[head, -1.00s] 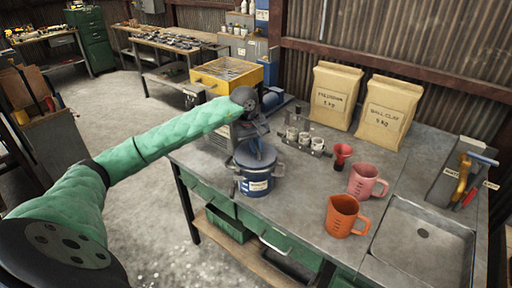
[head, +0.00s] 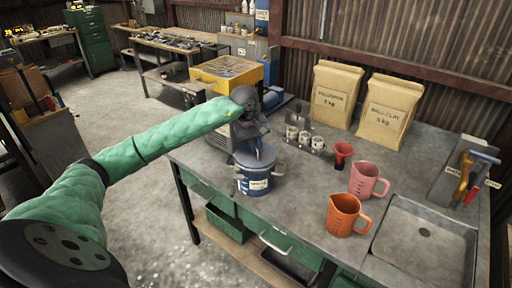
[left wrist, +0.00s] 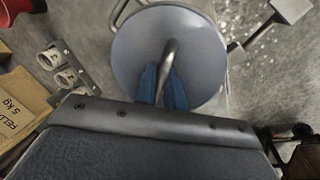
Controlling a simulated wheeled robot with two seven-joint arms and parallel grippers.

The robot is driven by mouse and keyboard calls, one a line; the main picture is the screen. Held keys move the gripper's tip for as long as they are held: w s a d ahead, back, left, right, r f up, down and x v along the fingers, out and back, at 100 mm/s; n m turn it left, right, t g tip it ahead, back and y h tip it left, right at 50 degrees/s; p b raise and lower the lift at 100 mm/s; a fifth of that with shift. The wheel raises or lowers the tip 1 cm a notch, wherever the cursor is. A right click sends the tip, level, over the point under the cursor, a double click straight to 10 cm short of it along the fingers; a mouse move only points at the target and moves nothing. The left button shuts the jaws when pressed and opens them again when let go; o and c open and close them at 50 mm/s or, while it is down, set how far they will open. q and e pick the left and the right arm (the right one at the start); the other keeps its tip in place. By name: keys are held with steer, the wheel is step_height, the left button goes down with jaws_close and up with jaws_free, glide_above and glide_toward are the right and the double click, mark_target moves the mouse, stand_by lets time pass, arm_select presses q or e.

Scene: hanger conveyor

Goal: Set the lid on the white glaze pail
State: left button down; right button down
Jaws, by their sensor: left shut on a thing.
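The glaze pail (head: 255,184) is blue with a pale label and stands on the grey bench near its left front edge. The round grey-blue lid (head: 243,160) is at the pail's mouth; I cannot tell whether it is fully seated. My left gripper (head: 258,150) is above the lid, shut on its handle. In the left wrist view the blue fingertips (left wrist: 163,84) pinch the lid's bar handle (left wrist: 170,50), and the lid's disc (left wrist: 135,45) hides most of the pail. My right gripper is not in view.
Small jars in a rack (head: 304,139), a red funnel cup (head: 342,156), a pink jug (head: 368,180) and an orange jug (head: 345,215) stand to the right. Two paper sacks (head: 335,95) are behind. A sink (head: 425,240) is at the far right.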

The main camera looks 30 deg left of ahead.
mark_target(256, 145)
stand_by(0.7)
arm_select(q)
steer(key=c, duration=1.7)
jaws_free()
steer(key=shift+c, duration=0.2)
steer(key=o, duration=0.6)
steer(key=shift+r+b, duration=0.4)
steer(key=shift+b, duration=0.05)
steer(key=r, duration=0.1)
steer(key=r+b, duration=0.1)
steer(key=r, duration=0.1)
steer(key=s+r+b, duration=0.1)
steer(key=r, duration=0.1)
steer(key=shift+a+r, duration=0.2)
steer(key=shift+a, duration=0.2)
steer(key=shift+s+a+r+b, duration=0.1)
steer(key=shift+r+b, duration=0.2)
steer(key=shift+r, duration=0.4)
